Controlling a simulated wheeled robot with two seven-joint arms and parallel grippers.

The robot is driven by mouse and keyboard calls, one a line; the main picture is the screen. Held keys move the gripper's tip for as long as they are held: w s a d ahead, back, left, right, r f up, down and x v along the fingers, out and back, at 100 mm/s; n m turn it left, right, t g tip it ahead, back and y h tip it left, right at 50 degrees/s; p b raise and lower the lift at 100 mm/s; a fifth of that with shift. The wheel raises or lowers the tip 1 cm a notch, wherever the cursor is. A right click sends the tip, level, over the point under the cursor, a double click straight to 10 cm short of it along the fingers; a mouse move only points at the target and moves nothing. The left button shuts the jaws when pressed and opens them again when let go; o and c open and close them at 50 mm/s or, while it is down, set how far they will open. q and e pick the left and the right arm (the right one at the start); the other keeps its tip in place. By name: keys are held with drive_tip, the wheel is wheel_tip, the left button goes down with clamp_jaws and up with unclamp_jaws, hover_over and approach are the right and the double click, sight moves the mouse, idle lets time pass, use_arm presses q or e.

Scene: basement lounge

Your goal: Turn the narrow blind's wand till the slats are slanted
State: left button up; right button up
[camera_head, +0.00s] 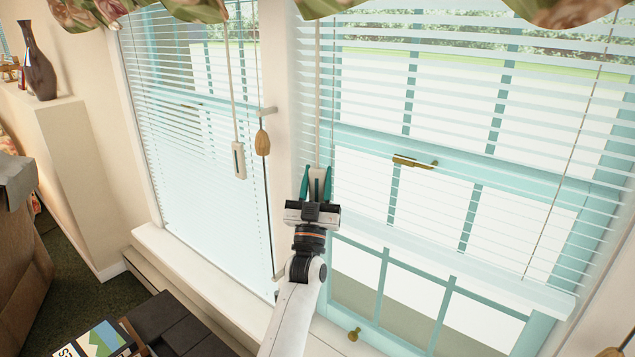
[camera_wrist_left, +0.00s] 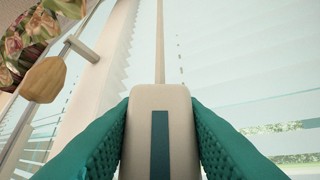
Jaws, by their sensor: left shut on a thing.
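Two white slatted blinds hang side by side. The left blind (camera_head: 185,130) looks narrower in the picture, the right blind (camera_head: 470,75) wider. A pale wand (camera_head: 317,95) with a cream handle hangs at the right blind's left edge. My left gripper (camera_head: 317,184) is shut on that handle, which shows upright between its teal fingers in the wrist view (camera_wrist_left: 162,105). The right blind's slats show gaps with the outdoors between them. Another wand with a cream handle (camera_head: 238,160) hangs free by the left blind. My right gripper is not in view.
A wooden cord tassel (camera_head: 262,142) hangs near the post between the windows; it also shows in the wrist view (camera_wrist_left: 45,80). A white sill (camera_head: 200,270) runs below. A dark vase (camera_head: 38,65) stands on a ledge at left. Dark furniture is at lower left.

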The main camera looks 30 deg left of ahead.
use_arm(q)
drive_tip(key=shift+n+g+y, duration=0.6)
drive_tip(key=shift+n+y, duration=0.1)
drive_tip(key=shift+y, duration=1)
drive_tip(key=o, duration=1)
drive_tip(key=shift+s, duration=0.1)
drive_tip(key=shift+m+h, duration=0.3)
drive_tip(key=shift+h, duration=0.4)
